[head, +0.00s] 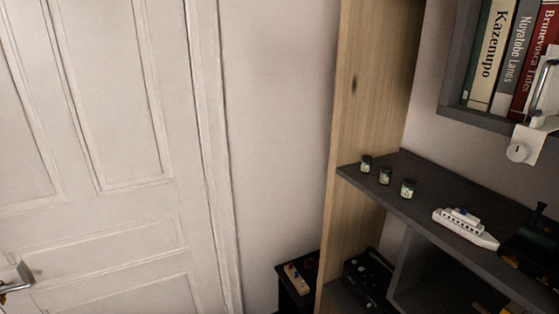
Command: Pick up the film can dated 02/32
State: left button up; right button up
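Three small dark film cans with pale lids stand in a row on the dark shelf. They are the left can (366,164), the middle can (385,175) and the right can (408,188). Their labels are too small to read, so I cannot tell which is dated 02/32. Neither of my grippers shows in the head view.
A white toy ship (465,227) and a dark green object (535,240) stand on the same shelf (425,211), right of the cans. A wooden upright panel (370,90) stands just left of the shelf. Books (492,55) sit in a grey wall shelf above. A white door (100,150) is at left.

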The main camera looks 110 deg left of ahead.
aim_at(367, 160)
jog(key=u, duration=3)
jog(key=i+j, duration=0.3)
jog(key=j, duration=0.15)
jog(key=i+j, duration=0.25)
jog(key=j, duration=0.2)
jog(key=u, duration=0.05)
